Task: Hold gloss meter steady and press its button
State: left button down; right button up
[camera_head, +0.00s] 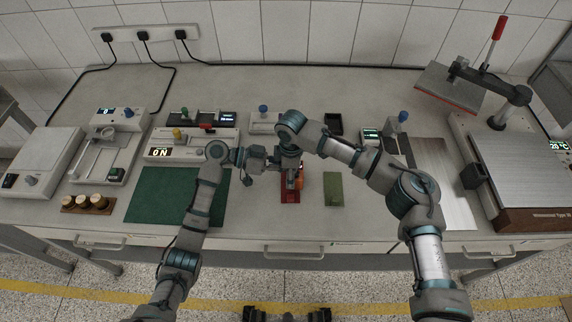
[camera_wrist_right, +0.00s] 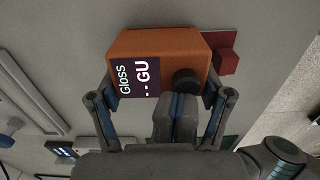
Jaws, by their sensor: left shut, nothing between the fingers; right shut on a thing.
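The orange gloss meter (camera_wrist_right: 140,45) fills the middle of the right wrist view. Its display reads "Gloss -- GU" and a round black button (camera_wrist_right: 186,80) sits beside it. In the head view the meter (camera_head: 299,180) is mostly hidden by my grippers. My right gripper (camera_wrist_right: 160,88) is shut on the meter, one finger on each side. My left gripper (camera_head: 268,158) is shut and empty, beside the right one. A closed pair of fingers, apparently the left gripper's, shows just below the button in the wrist view; I cannot tell if they touch it.
A red panel (camera_head: 290,197) lies under the meter. A green plate (camera_head: 333,190) lies right of it and a green mat (camera_head: 160,194) left. A device reading "ON" (camera_head: 190,145) stands behind the mat. A heavy plate device (camera_head: 515,165) is at the right. Bare table lies around the green plate.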

jog(key=shift+f, duration=0.15)
pick_arm(q)
jog(key=shift+s+f, duration=0.2)
jog(key=shift+f, duration=1.1)
pick_arm(e)
jog(key=shift+s, duration=0.1)
pick_arm(q)
jog(key=shift+a, duration=0.5)
pick_arm(e)
jog(key=shift+d, duration=0.15)
pick_arm(q)
jog(key=v, duration=0.6)
jog(key=shift+w+r, duration=0.1)
jog(key=shift+r, duration=0.3)
jog(key=shift+a+r, duration=0.35)
jog(key=shift+a, duration=0.25)
